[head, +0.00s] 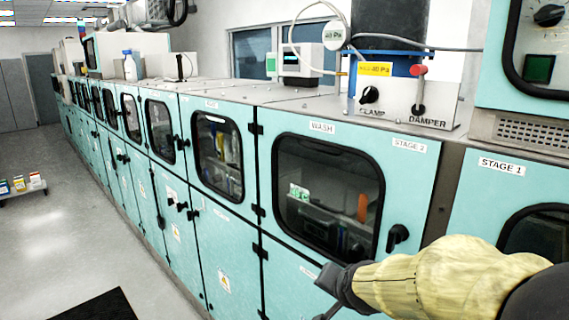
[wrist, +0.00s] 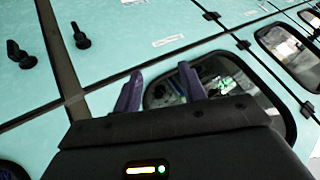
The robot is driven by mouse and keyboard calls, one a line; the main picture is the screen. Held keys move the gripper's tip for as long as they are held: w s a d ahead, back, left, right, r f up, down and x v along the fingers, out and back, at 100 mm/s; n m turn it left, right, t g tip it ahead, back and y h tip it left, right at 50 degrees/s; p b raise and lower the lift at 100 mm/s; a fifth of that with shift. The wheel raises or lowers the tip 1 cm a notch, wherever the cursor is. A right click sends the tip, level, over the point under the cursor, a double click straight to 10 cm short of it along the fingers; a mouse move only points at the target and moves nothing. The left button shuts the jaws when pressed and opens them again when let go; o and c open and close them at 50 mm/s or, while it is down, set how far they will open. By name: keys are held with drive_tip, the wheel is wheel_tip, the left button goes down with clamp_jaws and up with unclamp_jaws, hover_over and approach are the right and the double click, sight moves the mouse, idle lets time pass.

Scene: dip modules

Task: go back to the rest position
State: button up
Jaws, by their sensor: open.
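My gripper (head: 338,298) is at the lower right of the head view, at the end of my arm in its pale yellow sleeve. It is in front of the teal cabinet row, below the window of the WASH / STAGE 2 door (head: 330,185). In the wrist view its two dark purple fingers (wrist: 160,90) stand apart with nothing between them. Beyond the fingers is a teal door with a dark window (wrist: 220,85). The gap between the fingertips and the cabinet front cannot be judged exactly.
A black door handle (head: 397,237) sticks out near my arm. A CLAMP / DAMPER control box (head: 405,100) stands on the cabinet top. The grey floor (head: 75,225) at left is open, with a black mat (head: 95,308) and a low shelf of small boxes.

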drive_tip(key=s+d+f+n+g, duration=0.2)
drive_tip(key=s+f+n+g, duration=0.1)
drive_tip(key=s+f, duration=0.2)
drive_tip(key=s+d+f+n+g+h, duration=0.1)
drive_tip(key=s+d+f+n+g, duration=0.1)
drive_tip(key=s+f, duration=0.3)
drive_tip(key=s+n+g, duration=0.1)
drive_tip(key=s, duration=0.3)
drive_tip(key=shift+d+f, duration=0.15)
idle(2.7)
drive_tip(key=shift+c, duration=0.7)
drive_tip(key=shift+w, duration=0.15)
